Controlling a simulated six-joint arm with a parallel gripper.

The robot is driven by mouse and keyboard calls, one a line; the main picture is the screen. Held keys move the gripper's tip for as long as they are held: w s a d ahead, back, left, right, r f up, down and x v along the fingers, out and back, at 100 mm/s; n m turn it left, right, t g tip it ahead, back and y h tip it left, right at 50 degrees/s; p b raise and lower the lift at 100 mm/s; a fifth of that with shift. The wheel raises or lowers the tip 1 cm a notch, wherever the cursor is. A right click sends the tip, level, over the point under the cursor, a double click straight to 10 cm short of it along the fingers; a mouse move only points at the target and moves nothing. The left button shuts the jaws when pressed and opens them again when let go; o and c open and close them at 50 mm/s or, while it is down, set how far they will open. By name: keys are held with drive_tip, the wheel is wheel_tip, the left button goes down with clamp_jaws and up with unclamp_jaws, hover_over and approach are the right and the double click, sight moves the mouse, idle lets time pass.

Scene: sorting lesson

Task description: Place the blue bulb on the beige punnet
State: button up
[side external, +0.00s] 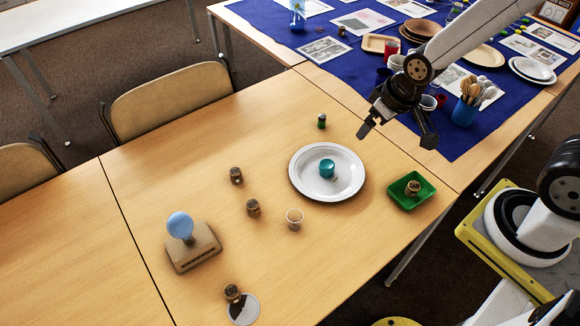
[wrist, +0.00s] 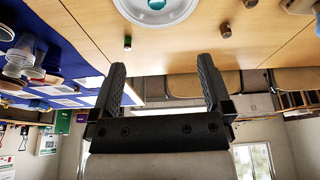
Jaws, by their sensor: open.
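The blue bulb (side external: 180,225) is pale blue and round. It rests upright on the beige punnet (side external: 202,253), a square tan tray at the lower left of the table in the side view. My gripper (side external: 397,136) is far from both, above the table's far right part, beyond the white plate. Its two fingers are spread and nothing is between them. The open fingers also show in the wrist view (wrist: 162,78). The bulb and the punnet are not seen in the wrist view.
A green tray (side external: 427,189) holds a small brown jar. A blue cloth (side external: 345,65) with dishes lies behind.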

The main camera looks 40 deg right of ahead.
drive_tip(key=shift+m+g, duration=0.3)
drive_tip(key=shift+g, duration=0.3)
drive_tip(key=s, duration=0.1)
drive_tip(key=s+d, duration=0.1)
drive_tip(key=s+r, duration=0.1)
drive_tip(key=shift+s+d, duration=0.35)
drive_tip(key=shift+s, duration=0.05)
